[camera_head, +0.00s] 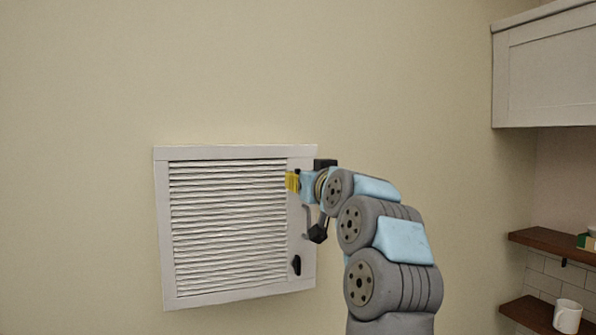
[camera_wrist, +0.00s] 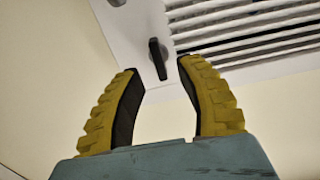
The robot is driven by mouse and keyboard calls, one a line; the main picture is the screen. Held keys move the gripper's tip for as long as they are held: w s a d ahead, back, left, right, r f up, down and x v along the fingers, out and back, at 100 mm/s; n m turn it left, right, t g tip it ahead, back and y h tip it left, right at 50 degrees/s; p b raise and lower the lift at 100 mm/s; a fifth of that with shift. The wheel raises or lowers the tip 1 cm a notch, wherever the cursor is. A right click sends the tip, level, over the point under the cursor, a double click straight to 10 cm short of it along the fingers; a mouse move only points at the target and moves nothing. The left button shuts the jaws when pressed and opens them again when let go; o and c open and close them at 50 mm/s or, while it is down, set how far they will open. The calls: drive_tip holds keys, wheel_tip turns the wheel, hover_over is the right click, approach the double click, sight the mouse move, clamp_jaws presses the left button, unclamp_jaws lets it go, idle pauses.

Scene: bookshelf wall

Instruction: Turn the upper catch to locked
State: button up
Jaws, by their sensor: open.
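The upper catch (camera_wrist: 158,58) is a small dark lever on the white frame of a louvred panel. In the wrist view it shows between and just beyond my fingertips, its long side roughly along the panel's side edge. I cannot tell whether the fingers touch it. My gripper (camera_wrist: 158,68) is open, with one yellow, dark-lined finger on either side of the catch. In the head view my gripper (camera_head: 292,181) is at the panel's upper right and hides the upper catch. The black lower catch (camera_head: 296,265) is in view at the lower right, roughly upright.
The louvred panel (camera_head: 228,291) is on a plain cream wall with free room around it. At the right are a white wall cabinet (camera_head: 545,75), wooden shelves (camera_head: 550,248) and a white mug (camera_head: 567,316), away from my arm.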

drive_tip(key=shift+p+x, duration=0.55)
drive_tip(key=shift+x, duration=1.3)
clamp_jaws()
